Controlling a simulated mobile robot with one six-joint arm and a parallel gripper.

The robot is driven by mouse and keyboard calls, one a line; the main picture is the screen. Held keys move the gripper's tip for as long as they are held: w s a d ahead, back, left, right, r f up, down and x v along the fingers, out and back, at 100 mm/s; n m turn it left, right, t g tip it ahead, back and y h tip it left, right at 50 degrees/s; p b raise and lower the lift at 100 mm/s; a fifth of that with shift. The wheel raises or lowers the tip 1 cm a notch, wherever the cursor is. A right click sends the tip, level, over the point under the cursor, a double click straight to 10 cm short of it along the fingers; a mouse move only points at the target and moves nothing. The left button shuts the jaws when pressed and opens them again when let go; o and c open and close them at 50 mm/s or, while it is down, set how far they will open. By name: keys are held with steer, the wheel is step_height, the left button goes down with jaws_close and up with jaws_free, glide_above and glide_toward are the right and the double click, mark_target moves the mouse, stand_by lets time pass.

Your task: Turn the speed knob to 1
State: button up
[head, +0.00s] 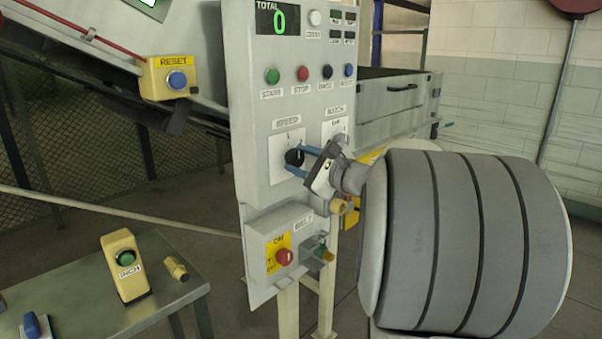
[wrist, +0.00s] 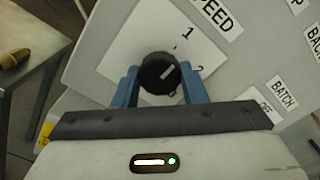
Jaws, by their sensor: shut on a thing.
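The speed knob (head: 294,157) is a round black dial on a white plate under the SPEED label (head: 287,121) of the upright grey panel. In the wrist view the knob (wrist: 158,72) sits between the two blue fingers of my gripper (wrist: 158,85), one on each side and pressed on it. The knob's white mark (wrist: 167,72) slants up and right, between the printed 1 (wrist: 187,33) and 2 (wrist: 200,69). In the head view my gripper (head: 297,160) reaches the knob from the right. My gripper partly covers the plate.
Start, stop and other buttons (head: 302,73) line the panel above. A BATCH selector plate (head: 335,128) is close on the right. A small table (head: 165,298) with a yellow INCH box (head: 126,268) stands at lower left.

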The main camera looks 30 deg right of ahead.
stand_by(0.5)
steer(key=o, duration=1)
steer(key=shift+c, duration=0.2)
steer(key=v, duration=0.8)
